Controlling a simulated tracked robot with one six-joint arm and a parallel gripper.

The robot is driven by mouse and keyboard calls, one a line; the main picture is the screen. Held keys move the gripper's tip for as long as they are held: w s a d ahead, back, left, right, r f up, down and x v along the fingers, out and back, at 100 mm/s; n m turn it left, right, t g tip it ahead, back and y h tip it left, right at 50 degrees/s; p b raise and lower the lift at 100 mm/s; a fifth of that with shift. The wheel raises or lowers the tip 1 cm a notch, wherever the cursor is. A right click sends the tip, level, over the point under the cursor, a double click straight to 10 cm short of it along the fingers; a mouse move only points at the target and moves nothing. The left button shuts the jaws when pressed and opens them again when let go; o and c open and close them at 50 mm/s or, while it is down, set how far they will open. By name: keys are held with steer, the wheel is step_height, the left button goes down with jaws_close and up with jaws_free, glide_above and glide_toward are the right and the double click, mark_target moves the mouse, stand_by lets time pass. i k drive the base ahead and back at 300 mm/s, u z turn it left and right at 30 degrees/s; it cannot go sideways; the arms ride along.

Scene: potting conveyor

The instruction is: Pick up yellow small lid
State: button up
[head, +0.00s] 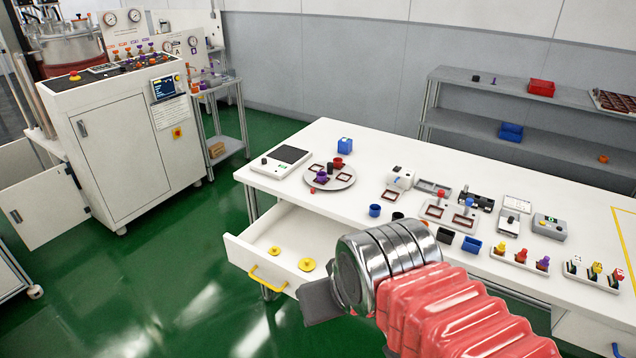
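Two round yellow lids lie in the open white drawer (247,247) under the table's left end. The small yellow lid (274,251) is the left one, near the middle of the drawer. The larger yellow lid (307,264) lies to its right, close to my wrist. My gripper (318,303) shows as a dark grey block at the end of my arm, in front of the drawer's right side. In the picture it is below and to the right of both lids. Its fingers are not clearly seen, so I cannot tell its opening. The drawer's right part is hidden by my arm.
The white table (370,178) above the drawer holds a round tray (340,179), a scale (282,160), blue, black and red cups, and small devices. The drawer has a yellow handle (266,279). A white control cabinet (139,150) stands left. The green floor (190,230) between is clear.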

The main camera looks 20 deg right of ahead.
mark_target(274, 249)
steer(key=z, duration=0.2)
steer(key=i, duration=1.05)
steer(key=u, duration=1.4)
